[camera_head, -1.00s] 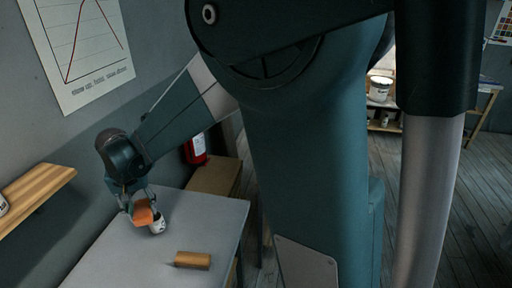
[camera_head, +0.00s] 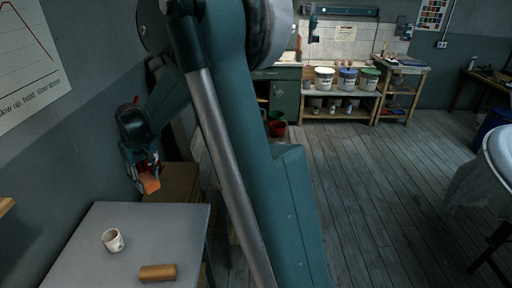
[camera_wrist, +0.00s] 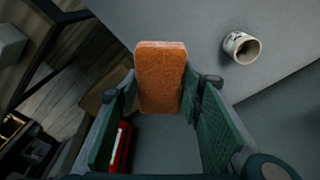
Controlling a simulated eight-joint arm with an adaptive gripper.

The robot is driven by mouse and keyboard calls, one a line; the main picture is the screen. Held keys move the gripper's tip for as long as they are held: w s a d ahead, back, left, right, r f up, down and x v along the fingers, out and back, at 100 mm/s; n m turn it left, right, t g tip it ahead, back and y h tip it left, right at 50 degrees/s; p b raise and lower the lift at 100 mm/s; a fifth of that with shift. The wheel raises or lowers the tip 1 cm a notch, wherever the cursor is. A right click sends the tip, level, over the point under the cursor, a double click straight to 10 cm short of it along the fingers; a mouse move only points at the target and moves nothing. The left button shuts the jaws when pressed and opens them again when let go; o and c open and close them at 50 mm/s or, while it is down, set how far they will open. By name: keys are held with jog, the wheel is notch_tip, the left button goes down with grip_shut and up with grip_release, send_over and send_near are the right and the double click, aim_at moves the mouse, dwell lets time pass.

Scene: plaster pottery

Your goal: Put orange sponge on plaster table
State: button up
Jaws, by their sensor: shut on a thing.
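My gripper (camera_head: 146,178) is shut on the orange sponge (camera_head: 149,184), holding it up past the far edge of the grey table. In the wrist view the sponge (camera_wrist: 160,75) sits upright between the green finger pads of my gripper (camera_wrist: 160,95). Its lower end is between the pads and its upper part sticks out. No label marks the plaster table; a white rounded top with a hanging sheet (camera_head: 478,190) stands at the right edge, partly cut off.
A shelf unit (camera_head: 338,117) with several buckets stands at the back wall. Open wooden floor (camera_head: 370,200) fills the middle. A brown box (camera_head: 172,182) is beyond the table.

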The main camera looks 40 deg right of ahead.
jog(key=d+n+p, duration=0.1)
jog(key=d+n, duration=0.4)
jog(key=d, duration=3.2)
jog(key=s+d+f+n, duration=0.1)
jog(key=s+d, duration=0.3)
jog(key=d, duration=0.6)
jog(key=s+d+n+p, duration=0.15)
jog(key=s+d, duration=0.35)
jog(key=d, duration=0.5)
jog(key=s+d+f+n, duration=0.15)
jog(key=s+d, duration=0.25)
jog(key=d, duration=0.6)
jog(key=shift+y, duration=0.4)
jog(key=shift+s+d+f, duration=0.15)
jog(key=shift+f, duration=2.15)
jog(key=shift+g, duration=0.3)
jog(key=shift+f, duration=3.15)
